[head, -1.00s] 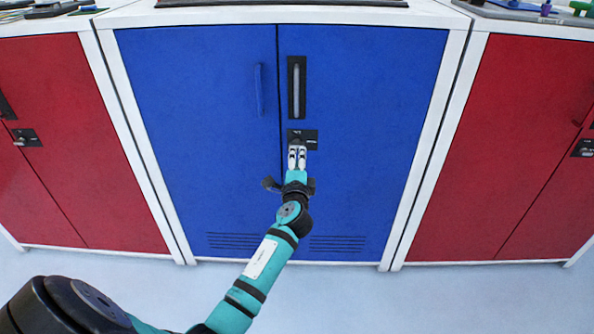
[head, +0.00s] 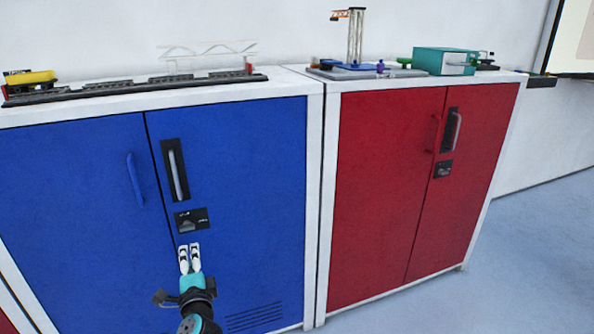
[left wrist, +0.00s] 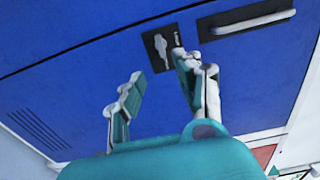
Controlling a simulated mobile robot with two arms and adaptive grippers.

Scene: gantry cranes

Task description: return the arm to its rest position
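My left gripper (head: 189,258) is in the lower left of the head view, in front of the blue cabinet (head: 255,180). Its two pale fingertips point up at the door, just below the black lock plate (head: 192,220). In the left wrist view the fingers of my left gripper (left wrist: 158,82) stand apart with nothing between them. The lock plate (left wrist: 159,50) shows beyond the fingertips there, with the recessed door handle (left wrist: 250,22) to its right. Both blue doors look shut. My right arm and gripper are not in view.
A red cabinet (head: 385,190) stands right of the blue one. On its top are a model crane (head: 355,40) and a teal box (head: 444,61). A track with a yellow wagon (head: 30,78) lies on the blue cabinet. Floor (head: 530,240) at right is clear.

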